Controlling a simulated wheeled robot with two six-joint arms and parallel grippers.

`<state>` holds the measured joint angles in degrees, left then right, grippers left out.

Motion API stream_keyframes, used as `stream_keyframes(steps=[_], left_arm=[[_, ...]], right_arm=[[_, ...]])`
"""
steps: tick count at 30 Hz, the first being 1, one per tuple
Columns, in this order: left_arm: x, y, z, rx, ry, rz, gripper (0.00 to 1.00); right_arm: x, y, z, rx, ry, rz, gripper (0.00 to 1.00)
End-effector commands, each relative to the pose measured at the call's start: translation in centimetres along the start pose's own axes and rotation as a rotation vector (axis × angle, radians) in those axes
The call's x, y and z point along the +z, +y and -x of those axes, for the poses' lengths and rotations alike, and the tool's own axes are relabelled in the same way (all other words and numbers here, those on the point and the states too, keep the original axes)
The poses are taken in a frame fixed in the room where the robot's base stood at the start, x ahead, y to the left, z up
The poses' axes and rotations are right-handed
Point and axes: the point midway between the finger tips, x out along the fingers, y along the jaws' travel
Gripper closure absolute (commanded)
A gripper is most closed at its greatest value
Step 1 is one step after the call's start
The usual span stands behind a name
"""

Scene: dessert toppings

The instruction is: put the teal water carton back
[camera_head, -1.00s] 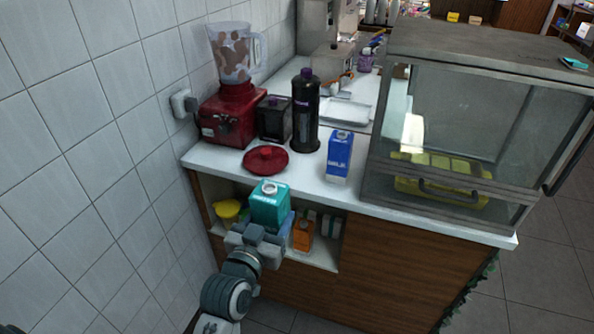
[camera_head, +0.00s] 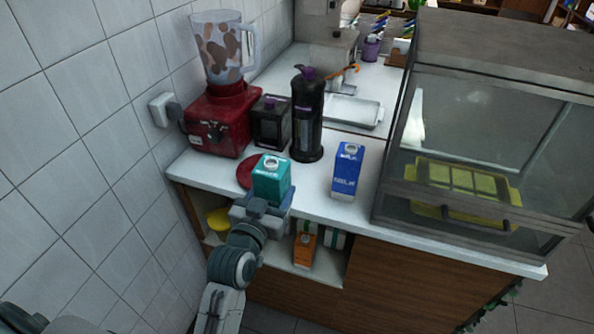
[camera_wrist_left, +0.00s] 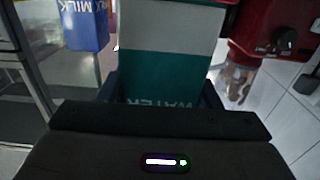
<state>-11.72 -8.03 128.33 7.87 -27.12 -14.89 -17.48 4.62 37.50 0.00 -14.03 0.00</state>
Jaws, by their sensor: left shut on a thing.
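The teal water carton (camera_head: 271,181) is upright in my left gripper (camera_head: 262,205), at the counter's front edge above the open shelf. In the head view it covers part of the red lid. In the left wrist view the carton (camera_wrist_left: 168,70) fills the middle, white and teal with upside-down "WATER" lettering, between the fingers of my left gripper (camera_wrist_left: 165,95). The gripper is shut on it. Whether the carton touches the counter cannot be told. My right gripper is not in view.
A blue milk carton (camera_head: 346,171), black bottle (camera_head: 307,120), red blender (camera_head: 220,110) and red lid (camera_head: 246,172) stand on the counter (camera_head: 318,200). The open shelf below holds an orange carton (camera_head: 304,250) and a yellow container (camera_head: 218,219). A glass case (camera_head: 480,130) stands right.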

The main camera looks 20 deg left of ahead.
Motion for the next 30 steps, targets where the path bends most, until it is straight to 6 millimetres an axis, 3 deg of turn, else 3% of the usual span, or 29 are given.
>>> stream_keyframes(steps=[9,15,20,30], left_arm=[[0.2,0.5,-8.7,0.000,0.002,-0.001,0.75],[0.8,0.8,-12.8,0.000,0.002,-0.001,0.75],[1.2,0.9,-13.9,0.000,0.002,0.000,0.75],[4.7,0.9,-13.9,-0.001,0.001,0.000,0.75]], right_arm=[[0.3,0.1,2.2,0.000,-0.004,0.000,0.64],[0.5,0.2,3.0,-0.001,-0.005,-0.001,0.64],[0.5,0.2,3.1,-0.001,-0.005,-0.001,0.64],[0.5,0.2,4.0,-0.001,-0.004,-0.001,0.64]])
